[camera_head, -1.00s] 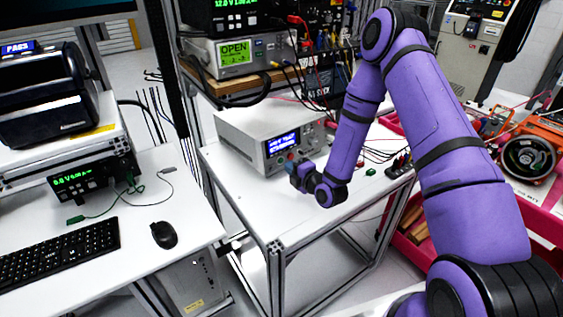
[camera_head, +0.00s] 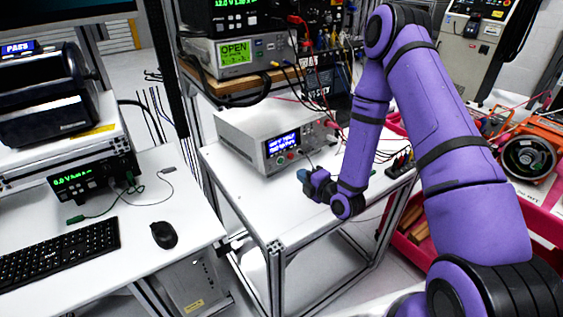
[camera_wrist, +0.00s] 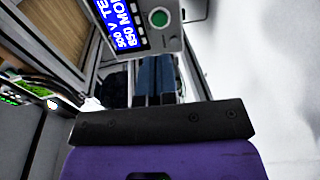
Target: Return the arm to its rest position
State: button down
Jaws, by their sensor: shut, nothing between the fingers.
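My purple arm (camera_head: 455,150) reaches in from the right of the head view and bends down over the white table (camera_head: 250,205). My gripper (camera_head: 303,182) is above the table top, in front of the tester and apart from it. In the wrist view my gripper's two blue-grey fingers (camera_wrist: 154,78) lie side by side, shut and with nothing between them. The grey tester (camera_head: 235,135) has a lit blue display, which also shows with a green button on the tester in the wrist view (camera_wrist: 172,40).
Cables (camera_head: 340,125) run from the tester's right side towards the back. A black connector block (camera_head: 400,163) sits on the table's right edge. A pink bin (camera_head: 415,245) stands right of the table. A second desk with a keyboard (camera_head: 60,253) and mouse (camera_head: 164,235) is at left.

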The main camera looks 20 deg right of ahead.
jog(key=s+d+r+m+g+h, duration=0.25)
jog(key=r+m, duration=0.25)
jog(key=r, duration=0.7)
jog(key=s+d+r+m+g+h, duration=0.1)
jog(key=d+r+m+g+h, duration=0.2)
jog(key=r, duration=0.9)
jog(key=s+r+m+g, duration=0.1)
jog(key=s+r+m, duration=0.3)
jog(key=s, duration=0.5)
jog(key=s+r+m+g, duration=0.2)
jog(key=s+r+m, duration=0.3)
jog(key=s, duration=0.5)
jog(key=s+r+m+g, duration=0.1)
jog(key=s+r+m, duration=0.4)
jog(key=s, duration=0.5)
jog(key=shift+a+g+h, duration=0.35)
